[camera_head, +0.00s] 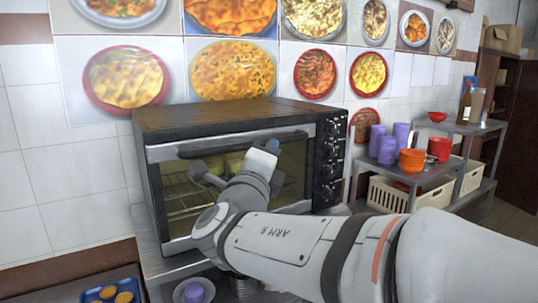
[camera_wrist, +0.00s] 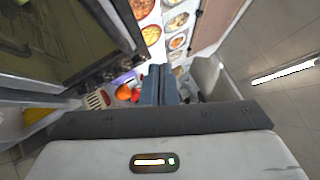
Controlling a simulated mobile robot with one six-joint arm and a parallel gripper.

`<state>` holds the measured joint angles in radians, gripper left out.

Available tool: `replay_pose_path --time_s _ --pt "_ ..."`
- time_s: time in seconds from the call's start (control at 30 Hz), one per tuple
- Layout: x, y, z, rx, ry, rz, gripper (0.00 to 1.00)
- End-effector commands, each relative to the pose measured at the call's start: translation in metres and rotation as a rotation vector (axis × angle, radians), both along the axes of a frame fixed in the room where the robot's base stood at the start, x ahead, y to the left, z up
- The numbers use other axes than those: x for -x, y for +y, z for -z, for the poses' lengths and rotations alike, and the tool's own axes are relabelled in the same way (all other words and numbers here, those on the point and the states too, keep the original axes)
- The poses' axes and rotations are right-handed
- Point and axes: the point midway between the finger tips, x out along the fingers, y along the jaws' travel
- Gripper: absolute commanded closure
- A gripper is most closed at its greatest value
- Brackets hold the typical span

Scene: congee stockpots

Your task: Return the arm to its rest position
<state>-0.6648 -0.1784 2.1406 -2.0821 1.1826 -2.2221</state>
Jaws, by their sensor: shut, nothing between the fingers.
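My gripper (camera_wrist: 159,85) shows in the wrist view as two blue-grey fingers pressed together, with nothing between them. I cannot tell whether my arm touches the oven.
A metal shelf (camera_head: 455,127) at the right holds purple cups (camera_head: 388,150), orange bowls (camera_head: 411,160) and cream baskets (camera_head: 386,194). A blue tray (camera_head: 92,297) with round yellow items is at lower left. Food posters (camera_head: 232,68) cover the tiled wall. Floor shows at far right.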

Motion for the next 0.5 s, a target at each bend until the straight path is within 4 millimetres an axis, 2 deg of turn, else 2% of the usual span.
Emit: replay_pose_path --time_s 0.13,0.27,0.3,0.4,0.5 --pt "0.004 -0.045 0.030 -0.269 0.034 0.064 1.00" --pt "0.021 -0.105 0.081 -0.716 0.028 0.195 1.00" --pt "0.029 -0.121 0.098 -0.866 0.010 0.247 1.00" --pt "0.055 -0.154 0.140 -1.233 -0.076 0.395 1.00" --pt "0.083 -0.175 0.180 -1.584 -0.217 0.565 1.00"
